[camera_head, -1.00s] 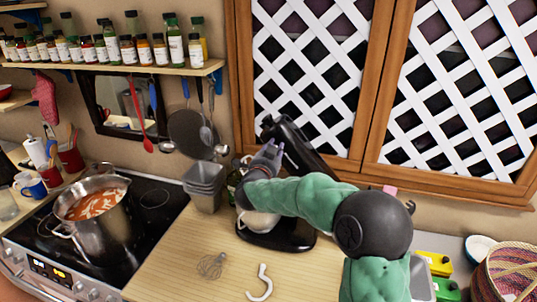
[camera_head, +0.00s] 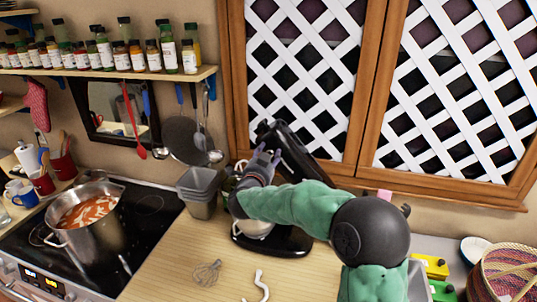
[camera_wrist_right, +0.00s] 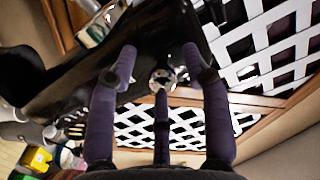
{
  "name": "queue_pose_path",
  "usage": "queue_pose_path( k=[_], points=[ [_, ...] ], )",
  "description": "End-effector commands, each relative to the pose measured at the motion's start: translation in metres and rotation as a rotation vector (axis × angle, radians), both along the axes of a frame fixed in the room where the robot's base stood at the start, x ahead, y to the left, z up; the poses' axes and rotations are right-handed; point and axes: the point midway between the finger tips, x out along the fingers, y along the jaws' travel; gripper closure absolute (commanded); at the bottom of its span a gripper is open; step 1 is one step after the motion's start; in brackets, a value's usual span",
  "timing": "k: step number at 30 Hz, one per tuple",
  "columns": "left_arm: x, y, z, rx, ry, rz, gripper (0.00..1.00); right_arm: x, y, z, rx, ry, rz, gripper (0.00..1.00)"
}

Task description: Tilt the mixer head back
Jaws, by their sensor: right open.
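The black stand mixer stands on the wooden counter below the window. Its head (camera_head: 289,147) is tilted back, pointing up and to the left. Its bowl (camera_head: 256,229) sits on the black base (camera_head: 290,241), partly hidden by my right arm. My right gripper (camera_head: 263,163) is at the left side of the raised head, with its fingers pointing up. In the right wrist view my gripper (camera_wrist_right: 155,75) is open, its fingers spread in front of the black head (camera_wrist_right: 100,65). I cannot tell whether a finger touches it. My left gripper is out of view.
A wire whisk (camera_head: 206,272) and a white hook (camera_head: 260,287) lie on the counter in front. Grey containers (camera_head: 199,188) stand left of the mixer. A pot of red soup (camera_head: 90,215) is on the stove. A woven basket (camera_head: 507,275) is at the right.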

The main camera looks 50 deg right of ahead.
Motion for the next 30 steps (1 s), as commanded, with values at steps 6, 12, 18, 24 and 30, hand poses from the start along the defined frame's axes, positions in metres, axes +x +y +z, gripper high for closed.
queue_pose_path(
  k=[6,12,18,24,30],
  points=[
    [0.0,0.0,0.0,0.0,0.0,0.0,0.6,-0.017,0.036,0.001,-0.001,-0.003,0.004,0.51],
    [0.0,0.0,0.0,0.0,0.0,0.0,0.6,-0.035,0.07,0.001,-0.001,-0.003,0.004,0.51],
    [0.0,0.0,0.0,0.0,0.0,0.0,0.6,-0.047,0.092,0.001,-0.001,-0.002,0.003,0.51],
    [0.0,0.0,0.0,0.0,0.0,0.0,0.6,-0.051,0.099,0.0,-0.001,-0.001,0.0,0.51],
    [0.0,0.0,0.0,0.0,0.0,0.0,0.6,-0.051,0.099,0.0,-0.001,-0.001,0.0,0.51]
  ],
)
